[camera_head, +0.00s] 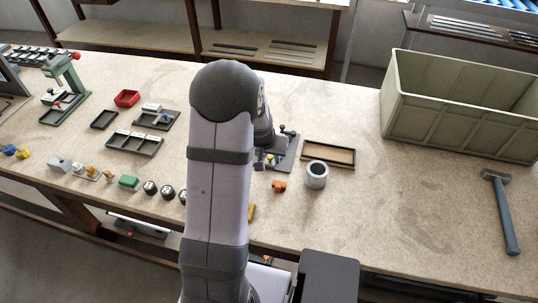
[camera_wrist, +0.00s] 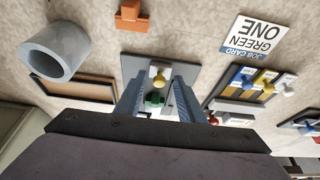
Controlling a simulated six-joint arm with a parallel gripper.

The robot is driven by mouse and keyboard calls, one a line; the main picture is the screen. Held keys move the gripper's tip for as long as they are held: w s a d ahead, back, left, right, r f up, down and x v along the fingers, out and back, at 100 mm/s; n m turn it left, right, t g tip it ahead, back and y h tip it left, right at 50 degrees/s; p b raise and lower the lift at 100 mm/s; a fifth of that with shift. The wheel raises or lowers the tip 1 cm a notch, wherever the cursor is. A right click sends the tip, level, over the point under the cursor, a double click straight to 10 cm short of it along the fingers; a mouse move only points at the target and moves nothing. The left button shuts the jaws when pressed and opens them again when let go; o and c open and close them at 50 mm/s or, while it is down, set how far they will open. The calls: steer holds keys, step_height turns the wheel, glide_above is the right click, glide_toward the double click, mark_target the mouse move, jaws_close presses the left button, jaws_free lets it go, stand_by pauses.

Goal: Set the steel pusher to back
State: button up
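My gripper (camera_wrist: 157,88) is open in the wrist view, its two grey fingers apart over a small grey plate (camera_wrist: 133,66). A yellow knob (camera_wrist: 158,80) and a dark green knob (camera_wrist: 154,99) show between the fingers; I cannot tell whether the fingers touch either. In the head view my arm hides most of the gripper, and the grey plate (camera_head: 290,152) shows partly to its right. No part can be clearly told as the steel pusher, and its setting cannot be read.
Near the plate are a grey hollow cylinder (camera_head: 316,175), a wooden-bottomed tray (camera_head: 328,164) and an orange block (camera_head: 279,186). A labelled card (camera_wrist: 256,38) lies beside the plate. A large green crate (camera_head: 455,125) and a hammer (camera_head: 504,215) are at right. Bench between them is clear.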

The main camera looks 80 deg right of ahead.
steer(key=shift+d, duration=0.1)
steer(key=b+v, duration=0.1)
steer(key=v, duration=0.6)
steer(key=shift+b, duration=0.35)
steer(key=shift+r, duration=0.1)
stand_by(0.3)
